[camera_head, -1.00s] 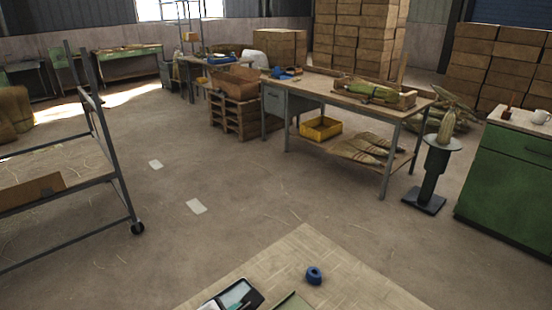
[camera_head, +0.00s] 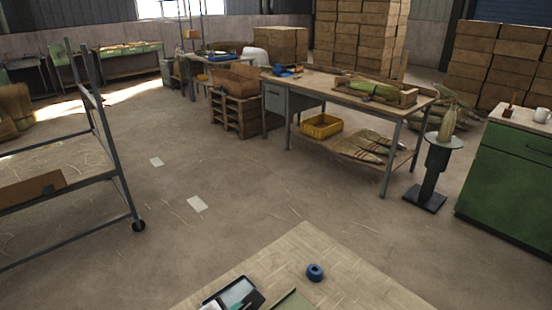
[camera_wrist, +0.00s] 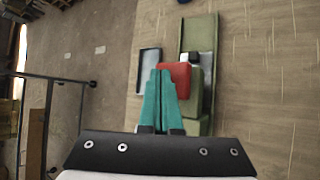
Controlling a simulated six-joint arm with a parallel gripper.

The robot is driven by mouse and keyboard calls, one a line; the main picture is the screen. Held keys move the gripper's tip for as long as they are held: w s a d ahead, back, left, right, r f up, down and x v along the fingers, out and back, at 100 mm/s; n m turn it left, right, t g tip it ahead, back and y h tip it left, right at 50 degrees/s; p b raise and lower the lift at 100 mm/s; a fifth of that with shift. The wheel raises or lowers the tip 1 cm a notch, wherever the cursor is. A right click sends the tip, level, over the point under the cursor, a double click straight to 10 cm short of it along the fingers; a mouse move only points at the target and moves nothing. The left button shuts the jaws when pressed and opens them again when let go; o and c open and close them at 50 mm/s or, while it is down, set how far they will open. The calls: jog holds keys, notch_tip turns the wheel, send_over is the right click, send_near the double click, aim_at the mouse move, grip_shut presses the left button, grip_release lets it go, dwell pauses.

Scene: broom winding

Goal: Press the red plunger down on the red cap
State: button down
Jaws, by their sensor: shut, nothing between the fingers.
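In the wrist view my gripper (camera_wrist: 161,73) has its two teal fingers together, with nothing between them. A red block-like part (camera_wrist: 182,72) is right beside and partly behind the fingertips. I cannot tell whether it is the plunger or the cap, or whether the fingers touch it. It sits at a long green fixture (camera_wrist: 201,32) on the table. A small white piece (camera_wrist: 190,57) and a black piece lie just beyond it. In the head view only a corner of the green fixture (camera_head: 294,301) shows at the bottom edge; no red part shows there.
A dark-rimmed tray (camera_head: 232,293) lies left of the fixture; it also shows in the wrist view (camera_wrist: 149,62). A blue ring (camera_head: 315,272) lies on the wooden tabletop (camera_head: 300,244), whose far part is clear. A metal-framed cart (camera_head: 118,180) stands to the left.

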jog(key=shift+f, duration=0.85)
dwell(0.8)
jog(key=shift+r, duration=1.35)
notch_tip(320, 180, up, 6)
